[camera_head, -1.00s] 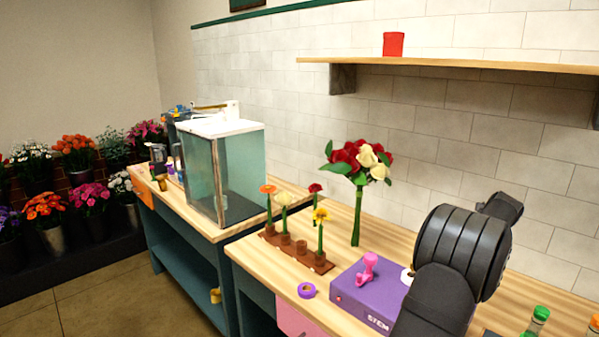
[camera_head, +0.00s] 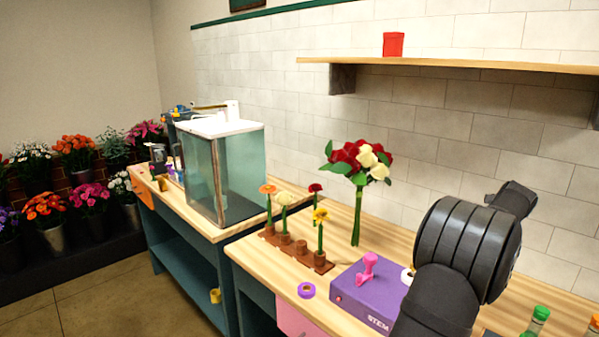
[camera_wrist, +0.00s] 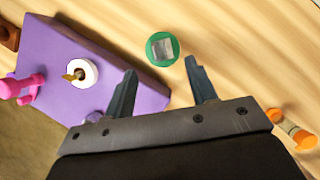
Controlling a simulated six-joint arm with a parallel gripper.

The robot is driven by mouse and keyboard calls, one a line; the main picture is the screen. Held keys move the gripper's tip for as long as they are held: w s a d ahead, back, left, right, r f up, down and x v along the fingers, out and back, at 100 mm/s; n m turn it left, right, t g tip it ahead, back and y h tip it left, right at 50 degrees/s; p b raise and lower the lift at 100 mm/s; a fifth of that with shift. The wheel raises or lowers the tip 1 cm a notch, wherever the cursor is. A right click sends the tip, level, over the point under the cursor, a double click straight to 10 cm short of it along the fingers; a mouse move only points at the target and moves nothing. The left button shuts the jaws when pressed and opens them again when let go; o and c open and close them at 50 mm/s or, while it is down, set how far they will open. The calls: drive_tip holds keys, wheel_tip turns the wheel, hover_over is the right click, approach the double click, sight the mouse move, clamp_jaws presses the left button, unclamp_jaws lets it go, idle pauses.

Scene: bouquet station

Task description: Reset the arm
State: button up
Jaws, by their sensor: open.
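My gripper (camera_wrist: 158,90) shows in the wrist view with its two fingers spread apart and nothing between them. It is above the wooden worktop (camera_wrist: 230,35), near the right edge of a purple box (camera_wrist: 95,40). In the head view my dark arm covers the right front of the worktop, and the fingers are hidden there.
The purple box (camera_head: 372,292) has a pink lever and a white ring. Left of it are a purple tape roll (camera_head: 306,290) and a brown flower rack (camera_head: 305,255). A bouquet (camera_head: 357,165) stands behind. A green round item (camera_wrist: 162,48) and orange-capped bottle (camera_wrist: 292,130) lie near the gripper.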

drive_tip(key=x, duration=0.7)
drive_tip(key=shift+f, duration=0.1)
drive_tip(key=shift+w, duration=0.2)
wheel_tip(320, 180, up, 4)
drive_tip(key=shift+f, duration=0.15)
drive_tip(key=s+d+r, duration=0.4)
drive_tip(key=s+r, duration=0.3)
drive_tip(key=s, duration=0.4)
drive_tip(key=s+d+f+m+h, duration=0.1)
drive_tip(key=s+d+f+m, duration=0.2)
drive_tip(key=s+d, duration=0.35)
drive_tip(key=s+d+f+m+g+h, duration=0.1)
drive_tip(key=s+d+f+m, duration=0.1)
drive_tip(key=s+d, duration=0.45)
drive_tip(key=s+d+f+m+h, duration=0.1)
drive_tip(key=s+d+f+m, duration=0.2)
drive_tip(key=s+d, duration=0.3)
drive_tip(key=f, duration=0.6)
drive_tip(key=s+f, duration=0.1)
drive_tip(key=f, duration=0.3)
drive_tip(key=shift+s+a, duration=0.1)
drive_tip(key=shift+a, duration=0.1)
drive_tip(key=shift+r, duration=0.1)
wheel_tip(320, 180, up, 9)
drive_tip(key=w+a+r+n+y, duration=0.1)
drive_tip(key=w+a+r+n, duration=0.2)
drive_tip(key=w+a, duration=0.4)
drive_tip(key=w+r, duration=0.1)
drive_tip(key=w, duration=0.2)
